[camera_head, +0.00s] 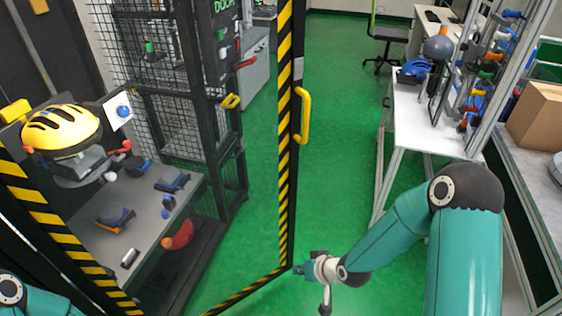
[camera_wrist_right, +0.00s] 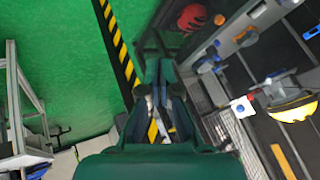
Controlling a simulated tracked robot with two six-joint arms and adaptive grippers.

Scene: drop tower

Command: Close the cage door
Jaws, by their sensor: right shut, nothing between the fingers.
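The cage door is a clear panel in a black-and-yellow striped frame (camera_head: 284,150), with a yellow handle (camera_head: 302,115) on its upright edge. It stands open, its free edge apart from the dark cage post. My right gripper (camera_head: 300,270) is shut and empty at the lower corner of this edge, well below the handle. In the right wrist view, the shut fingers (camera_wrist_right: 155,72) point at the striped frame (camera_wrist_right: 120,45); I cannot tell whether they touch it. Part of my left arm shows at the bottom left corner of the head view; its gripper is out of view.
A yellow helmet (camera_head: 60,130) is at the left. A white table (camera_head: 415,125) and a cardboard box (camera_head: 540,115) are at the right.

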